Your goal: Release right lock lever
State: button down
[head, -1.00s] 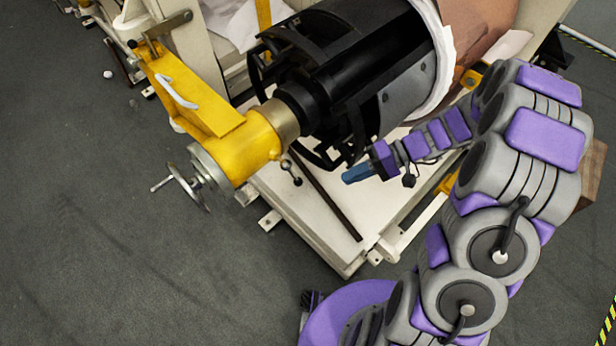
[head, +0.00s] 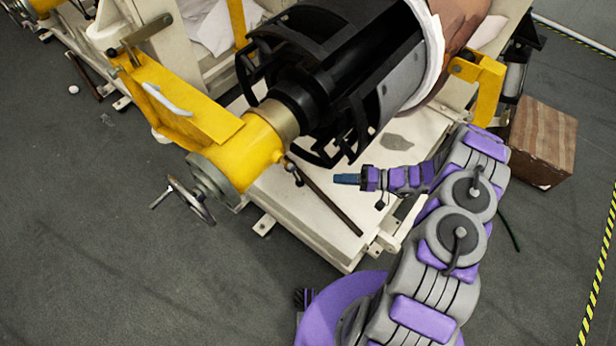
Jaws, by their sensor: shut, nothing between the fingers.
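A small dark lever with a round knob (head: 298,179) sticks out below the yellow arm's collar, at the upper end of a long dark rod (head: 330,208). Another dark lever (head: 146,31) sits at the top of the yellow arm (head: 190,105). I cannot tell for certain which is the right lock lever. My gripper (head: 345,179), with blue fingers, is shut and empty. It points left toward the knobbed lever in the picture, apart from it and above the white base (head: 300,215).
The black slotted drum (head: 345,65) with a copper roll (head: 455,18) lies just above my gripper. A yellow bracket (head: 488,85) and a brown box (head: 543,140) stand at the right. The grey floor (head: 90,240) at the lower left is clear.

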jog(key=a+b, duration=0.1)
jog(key=a, duration=0.6)
jog(key=shift+w+a+f+b, duration=0.15)
jog(key=shift+w+f+b, duration=0.2)
jog(key=shift+w+f, duration=0.1)
jog(key=s+a+m+y, duration=0.3)
jog(key=s+a+m, duration=0.2)
jog(key=s+a, duration=0.6)
jog(key=shift+s+r+t+y+b, duration=0.15)
jog(key=shift+s+t+y+b, duration=0.2)
jog(key=shift+s, duration=0.7)
dwell(0.6)
